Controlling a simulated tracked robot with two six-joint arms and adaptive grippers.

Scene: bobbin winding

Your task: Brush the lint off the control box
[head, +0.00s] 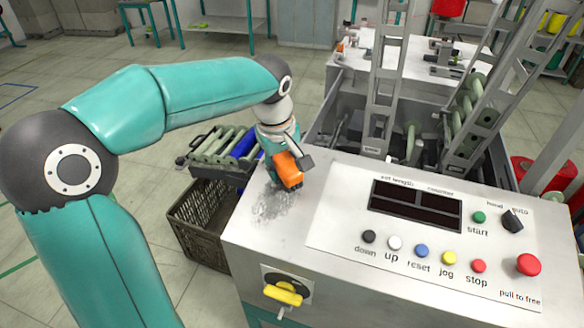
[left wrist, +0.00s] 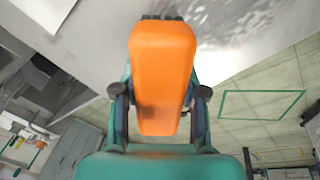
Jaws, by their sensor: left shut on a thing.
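The control box (head: 350,270) is a light grey cabinet with a white button panel on its sloped top. A grey patch of lint (head: 268,205) lies on the bare top left of the panel, and it also shows in the left wrist view (left wrist: 240,30). My left gripper (head: 284,160) is shut on an orange-handled brush (head: 287,170). The orange handle fills the middle of the left wrist view (left wrist: 162,75). Dark bristles show at its far end, by the edge of the lint; whether they touch the surface I cannot tell. My right gripper is not in view.
The panel carries coloured buttons (head: 421,250), a dark display (head: 415,205) and a red stop knob (head: 528,264). A yellow rotary switch (head: 284,292) is on the front. A dark crate (head: 198,225) stands left of the box. Metal ladder-like guides (head: 388,80) rise behind.

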